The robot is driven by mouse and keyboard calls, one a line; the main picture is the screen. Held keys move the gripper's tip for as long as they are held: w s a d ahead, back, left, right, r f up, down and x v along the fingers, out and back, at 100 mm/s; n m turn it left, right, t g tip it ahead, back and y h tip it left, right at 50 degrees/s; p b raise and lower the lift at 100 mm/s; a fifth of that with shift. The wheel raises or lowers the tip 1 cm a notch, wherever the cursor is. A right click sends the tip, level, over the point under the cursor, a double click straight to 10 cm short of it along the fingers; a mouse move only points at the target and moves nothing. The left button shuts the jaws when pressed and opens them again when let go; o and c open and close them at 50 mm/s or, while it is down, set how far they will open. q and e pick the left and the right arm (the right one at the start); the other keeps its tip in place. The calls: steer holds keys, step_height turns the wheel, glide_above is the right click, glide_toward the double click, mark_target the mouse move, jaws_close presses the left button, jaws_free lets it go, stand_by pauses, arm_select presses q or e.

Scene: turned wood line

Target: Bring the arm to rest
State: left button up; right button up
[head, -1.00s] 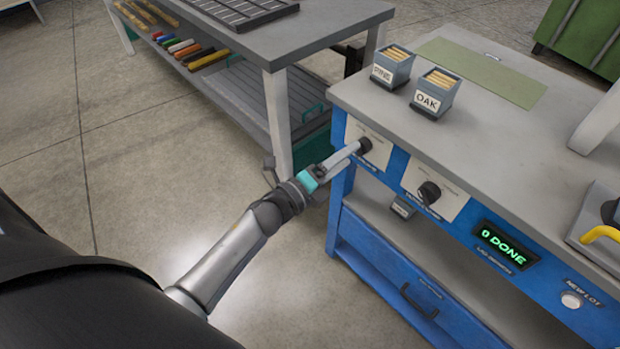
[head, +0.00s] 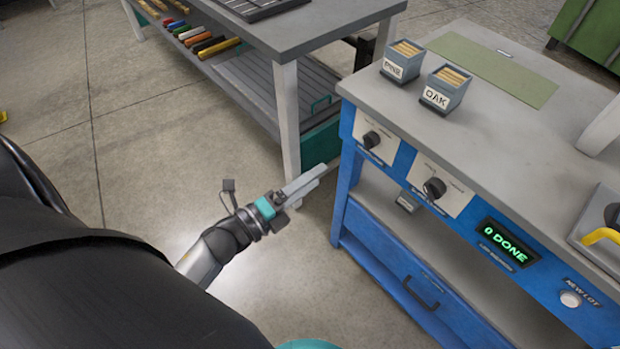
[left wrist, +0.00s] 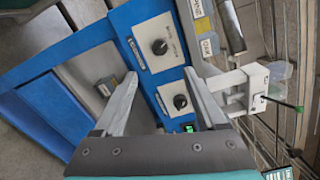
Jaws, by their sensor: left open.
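My left gripper (head: 308,184) is open and empty in the head view, in the air to the left of the blue workbench (head: 352,190) and apart from it. In the left wrist view its two fingers (left wrist: 165,100) stand wide apart with nothing between them. Beyond them are the bench front's left dial (left wrist: 159,47) and right dial (left wrist: 180,101); the left dial (head: 372,138) and right dial (head: 434,187) also show in the head view. My right gripper is not in view.
Bins labelled PINE (head: 401,62) and OAK (head: 445,88) stand on the bench top. A green display (head: 506,243) reads "0 DONE", with a NEW LOT button (head: 570,299) to its right. A grey table (head: 290,130) stands behind. Open floor lies left of the bench.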

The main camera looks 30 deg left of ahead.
arm_select(q)
steer(key=shift+f, duration=0.1)
steer(key=s+a+f+n+g+y, duration=0.25)
steer(key=f+n, duration=0.45)
steer(key=f, duration=0.4)
steer(key=s+a+f+n+g+y, duration=0.1)
steer(key=s+f+n+g+y, duration=0.25)
steer(key=f+n, duration=0.6)
steer(key=s+f+n+g, duration=0.3)
steer(key=s+f+g, duration=0.1)
steer(key=s+f, duration=0.4)
steer(key=s+f+n+g, duration=0.3)
steer(key=s+f, duration=0.5)
steer(key=s, duration=0.4)
steer(key=shift+s+f+g+y, duration=0.2)
steer(key=shift+s+g+y, duration=0.2)
steer(key=shift+g, duration=0.5)
